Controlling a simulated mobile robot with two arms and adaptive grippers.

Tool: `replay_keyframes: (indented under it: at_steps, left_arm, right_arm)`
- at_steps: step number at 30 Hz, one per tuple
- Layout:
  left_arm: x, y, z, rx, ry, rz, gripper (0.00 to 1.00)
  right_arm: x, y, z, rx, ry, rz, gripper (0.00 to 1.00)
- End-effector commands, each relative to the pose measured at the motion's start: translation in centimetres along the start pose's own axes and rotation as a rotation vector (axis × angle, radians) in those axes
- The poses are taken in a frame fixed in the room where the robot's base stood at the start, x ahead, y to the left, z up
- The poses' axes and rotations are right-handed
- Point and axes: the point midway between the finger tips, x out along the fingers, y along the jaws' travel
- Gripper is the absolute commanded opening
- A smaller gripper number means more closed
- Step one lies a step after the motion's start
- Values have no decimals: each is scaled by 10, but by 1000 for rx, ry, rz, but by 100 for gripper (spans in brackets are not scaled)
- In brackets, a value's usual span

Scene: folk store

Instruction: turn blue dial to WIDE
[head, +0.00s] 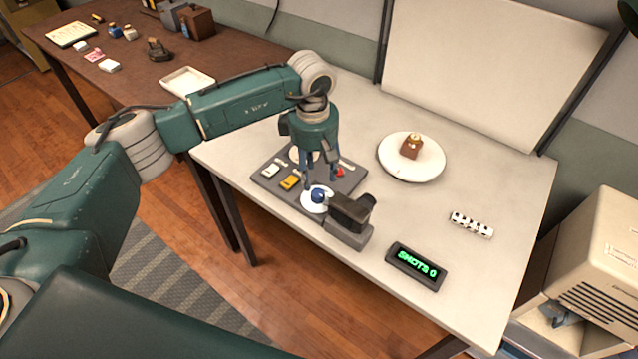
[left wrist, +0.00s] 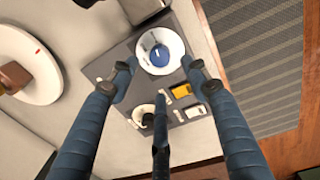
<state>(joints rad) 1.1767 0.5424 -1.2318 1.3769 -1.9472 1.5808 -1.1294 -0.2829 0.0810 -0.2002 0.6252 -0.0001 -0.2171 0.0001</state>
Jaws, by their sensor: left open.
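The blue dial (head: 318,196) is a round knob on a white disc at the near edge of the grey control panel (head: 262,180). In the left wrist view the blue dial (left wrist: 159,56) shows at the top middle on its white disc. My left gripper (head: 318,178) points down over the panel, with its fingers spread and nothing between them. In the left wrist view its fingertips (left wrist: 160,80) lie around and below the dial in the picture; I cannot tell whether they touch it. The dial's labels are too small to read. My right gripper is not in view.
The panel also has a yellow switch (head: 290,182), a white switch (head: 270,170) and a red button (head: 340,172). A dark camera (head: 350,212) stands close beside the dial. A plate (head: 425,165) with a brown block and a "SHOTS 0" display (head: 416,266) are to the right.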

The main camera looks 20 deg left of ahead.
Motion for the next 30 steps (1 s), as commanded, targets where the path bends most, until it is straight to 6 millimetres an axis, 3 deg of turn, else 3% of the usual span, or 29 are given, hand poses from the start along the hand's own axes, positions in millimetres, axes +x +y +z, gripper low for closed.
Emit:
replay_keyframes:
  at_steps: [4, 8, 11, 18, 24, 30]
  left_arm:
    - [27, -2, 1, -1, -2, -6, 47]
    - [50, -1, 1, 0, -2, -4, 47]
    - [64, 0, 1, -1, -2, -2, 47]
    - [77, 0, 1, 1, -2, 0, 47]
    - [78, 0, 1, 1, -2, 1, 47]
    - [77, 0, 1, 1, -2, 1, 9]
  right_arm:
    - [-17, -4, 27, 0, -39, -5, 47]
    - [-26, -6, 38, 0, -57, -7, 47]
    - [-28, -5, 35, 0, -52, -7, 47]
    - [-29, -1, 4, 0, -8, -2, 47]
    - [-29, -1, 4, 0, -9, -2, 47]
    - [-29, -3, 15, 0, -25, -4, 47]
